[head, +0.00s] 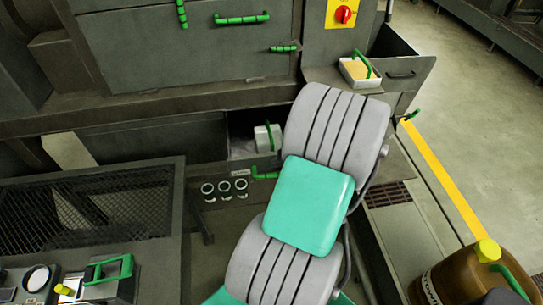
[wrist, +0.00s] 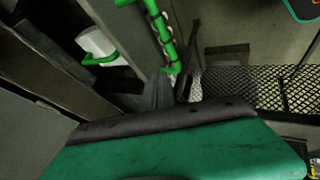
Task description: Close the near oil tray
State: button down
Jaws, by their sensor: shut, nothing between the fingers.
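The near oil tray (head: 243,150) stands pulled out below the machine's body in the head view, partly behind my arm. A white container with a green handle (head: 268,138) is in it; it also shows in the wrist view (wrist: 96,43). The tray's green front handle (head: 264,175) shows just left of my arm. In the wrist view a green bar handle (wrist: 160,30) runs down to beside the fingertips. My gripper (wrist: 160,78) is shut and empty, its tips close to that handle's lower end; I cannot tell whether they touch. My arm hides the gripper in the head view.
A mesh-topped unit (head: 110,205) stands at left, a brown jug (head: 450,280) at lower right. Clear floor (head: 465,110) lies to the right.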

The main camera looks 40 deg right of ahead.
send_near(259, 170)
jog(key=p+x, duration=0.1)
jog(key=x, duration=0.3)
jog(key=shift+w+f, duration=0.15)
jog(key=shift+f, duration=0.1)
